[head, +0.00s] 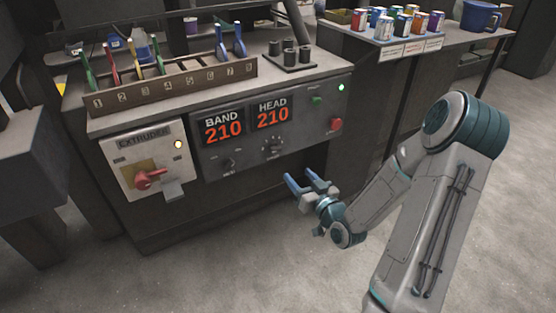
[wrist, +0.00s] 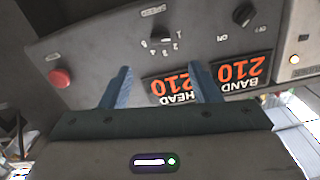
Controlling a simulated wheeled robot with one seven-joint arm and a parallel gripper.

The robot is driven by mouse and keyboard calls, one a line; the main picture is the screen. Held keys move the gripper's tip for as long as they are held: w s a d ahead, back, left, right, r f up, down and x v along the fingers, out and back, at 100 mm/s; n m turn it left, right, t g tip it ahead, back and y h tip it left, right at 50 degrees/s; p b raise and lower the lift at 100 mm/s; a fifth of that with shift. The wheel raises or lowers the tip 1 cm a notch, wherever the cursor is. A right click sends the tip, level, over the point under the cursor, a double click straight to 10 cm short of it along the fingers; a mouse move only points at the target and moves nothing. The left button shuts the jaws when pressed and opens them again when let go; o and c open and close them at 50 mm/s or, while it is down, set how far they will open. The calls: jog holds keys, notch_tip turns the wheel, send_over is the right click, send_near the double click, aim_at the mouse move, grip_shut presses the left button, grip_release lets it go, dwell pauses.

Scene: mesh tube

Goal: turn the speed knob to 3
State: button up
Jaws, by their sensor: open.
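The speed knob (head: 273,145) is a small dark dial with a ring of marks on the grey panel, below the HEAD display. In the wrist view the speed knob (wrist: 161,39) appears upside down, with numbers around it and the SPEED label beyond. I cannot clearly tell which number it points to. My gripper (head: 304,180) is open and empty, in front of the panel, low and to the right of the knob. In the wrist view my gripper (wrist: 162,70) has its two blue fingers apart, with the knob beyond the gap between them, not touched.
A second dark knob (head: 228,162) with an ON mark sits left of the speed knob. A red button (head: 336,124) is on the panel's right, and a red switch handle (head: 150,179) on the extruder box at left. Open floor lies before the machine.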

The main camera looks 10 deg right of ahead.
aim_at(277, 151)
jog(key=b+x, duration=0.2)
jog(key=x, duration=1.1)
jog(key=shift+w+a, duration=0.1)
jog(key=shift+w, duration=0.05)
jog(key=c, duration=1)
